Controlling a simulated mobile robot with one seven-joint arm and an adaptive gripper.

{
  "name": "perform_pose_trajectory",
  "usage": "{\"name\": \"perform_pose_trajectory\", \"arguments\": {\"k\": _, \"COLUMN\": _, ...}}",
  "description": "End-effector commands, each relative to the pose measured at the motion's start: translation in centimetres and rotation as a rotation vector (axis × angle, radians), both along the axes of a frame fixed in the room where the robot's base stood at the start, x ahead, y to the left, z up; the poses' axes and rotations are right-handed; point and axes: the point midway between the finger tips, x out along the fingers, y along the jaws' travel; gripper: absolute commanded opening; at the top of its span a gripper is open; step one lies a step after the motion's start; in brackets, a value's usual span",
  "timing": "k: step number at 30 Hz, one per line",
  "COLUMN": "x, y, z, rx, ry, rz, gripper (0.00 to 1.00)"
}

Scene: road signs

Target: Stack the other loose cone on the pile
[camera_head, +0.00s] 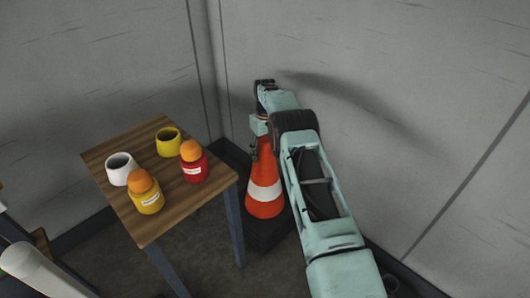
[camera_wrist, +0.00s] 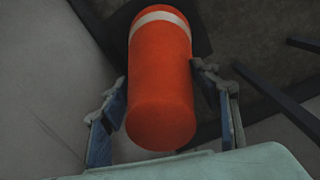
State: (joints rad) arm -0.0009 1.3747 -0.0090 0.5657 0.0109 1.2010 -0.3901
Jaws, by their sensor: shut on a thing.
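An orange cone (camera_head: 264,186) with a white band stands upright on a dark square base (camera_head: 270,236) in the floor corner, right of the small table. The base looks thick; I cannot tell whether several cones are nested there. My gripper (camera_head: 259,142) is at the cone's top, shut on its upper part. In the wrist view, the cone's orange top (camera_wrist: 160,115) lies between the two fingers of my gripper (camera_wrist: 158,90). No separate second cone shows. My arm hides the floor to the cone's right.
A wooden table (camera_head: 118,150) stands left of the cone, holding a white cup (camera_head: 121,169), a yellow cup (camera_head: 169,143), a yellow jar (camera_head: 147,200) and a red jar (camera_head: 194,169) with orange tops. Grey walls (camera_head: 400,90) close in behind.

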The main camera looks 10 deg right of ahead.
Motion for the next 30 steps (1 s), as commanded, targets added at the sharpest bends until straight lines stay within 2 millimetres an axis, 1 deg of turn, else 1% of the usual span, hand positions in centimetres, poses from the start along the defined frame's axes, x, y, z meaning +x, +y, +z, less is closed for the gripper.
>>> {"name": "perform_pose_trajectory", "arguments": {"k": 1, "x": 0.19, "y": 0.00, "z": 0.34, "rx": 0.000, "ry": -0.005, "rz": 0.000, "gripper": 0.00}}
{"name": "perform_pose_trajectory", "arguments": {"k": 3, "x": 0.19, "y": 0.00, "z": 0.34, "rx": 0.000, "ry": -0.005, "rz": 0.000, "gripper": 0.00}}
{"name": "perform_pose_trajectory", "arguments": {"k": 17, "x": 0.19, "y": 0.00, "z": -0.01, "rx": 0.000, "ry": -0.005, "rz": 0.000, "gripper": 0.00}}
{"name": "perform_pose_trajectory", "arguments": {"k": 18, "x": 0.19, "y": 0.00, "z": 0.03, "rx": 0.000, "ry": -0.005, "rz": 0.000, "gripper": 0.59}}
{"name": "perform_pose_trajectory", "arguments": {"k": 23, "x": 0.12, "y": 0.00, "z": -0.06, "rx": 0.000, "ry": -0.003, "rz": 0.000, "gripper": 0.76}}
{"name": "perform_pose_trajectory", "arguments": {"k": 29, "x": 0.05, "y": 0.00, "z": -0.18, "rx": -0.001, "ry": -0.001, "rz": 0.000, "gripper": 0.77}}
{"name": "perform_pose_trajectory", "arguments": {"k": 30, "x": -0.15, "y": -0.01, "z": -0.52, "rx": 0.000, "ry": 0.004, "rz": 0.000, "gripper": 0.77}}
